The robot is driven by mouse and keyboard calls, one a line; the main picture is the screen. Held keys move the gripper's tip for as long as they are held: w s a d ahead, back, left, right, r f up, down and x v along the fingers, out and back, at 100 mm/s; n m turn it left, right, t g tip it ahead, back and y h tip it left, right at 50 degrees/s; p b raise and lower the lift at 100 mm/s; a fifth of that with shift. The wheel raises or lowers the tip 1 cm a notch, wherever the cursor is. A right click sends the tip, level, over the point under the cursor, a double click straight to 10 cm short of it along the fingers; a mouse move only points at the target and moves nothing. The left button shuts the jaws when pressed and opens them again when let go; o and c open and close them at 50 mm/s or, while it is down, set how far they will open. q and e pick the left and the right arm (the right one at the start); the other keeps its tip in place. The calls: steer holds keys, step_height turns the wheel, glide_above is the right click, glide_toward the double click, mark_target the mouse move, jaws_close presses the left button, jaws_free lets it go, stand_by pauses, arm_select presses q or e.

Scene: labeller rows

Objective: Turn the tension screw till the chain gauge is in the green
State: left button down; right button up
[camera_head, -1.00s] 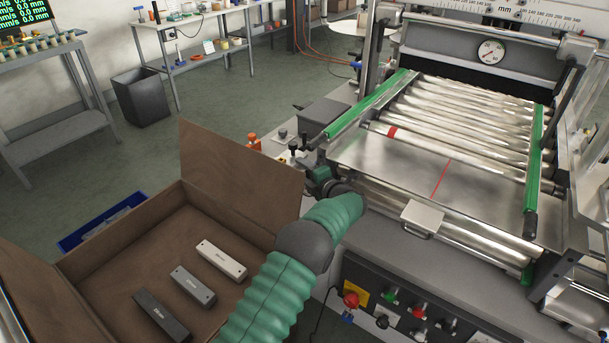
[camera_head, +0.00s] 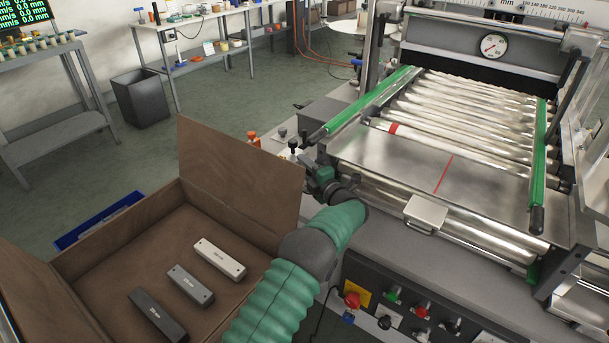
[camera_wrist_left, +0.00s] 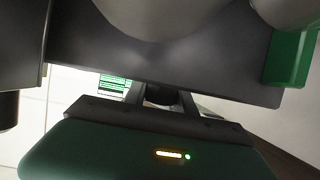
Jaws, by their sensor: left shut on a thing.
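My left gripper (camera_head: 309,164) is shut at the left side of the roller machine (camera_head: 390,165), low beside the end of the green rail. What it grips seems to be the tension screw, but the hand hides it in the head view. In the left wrist view a large grey rounded part (camera_wrist_left: 150,18) and dark surfaces fill the picture, and no screw can be made out. A round white dial gauge (camera_head: 493,46) with a red needle sits on the machine's back panel. Its coloured zones are too small to read. My right gripper is not in view.
An open cardboard box (camera_head: 150,235) with several small bars stands left of my left arm. Small black-topped knobs (camera_head: 293,146) and an orange part (camera_head: 253,138) are near the hand. A control panel (camera_head: 415,305) lies below the machine's front edge.

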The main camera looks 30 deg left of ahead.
arm_select(q)
steer(key=m+t+y+b, duration=0.1)
steer(key=y+b, duration=0.1)
steer(key=b, duration=0.1)
steer(key=shift+d+r+t+y, duration=0.1)
steer(key=shift+t+y, duration=0.2)
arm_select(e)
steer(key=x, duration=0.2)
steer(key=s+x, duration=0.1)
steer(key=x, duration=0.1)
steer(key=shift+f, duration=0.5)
arm_select(q)
steer(key=shift+m, duration=0.3)
steer(key=c, duration=1)
jaws_free()
steer(key=shift+c, duration=0.2)
steer(key=shift+r, duration=0.1)
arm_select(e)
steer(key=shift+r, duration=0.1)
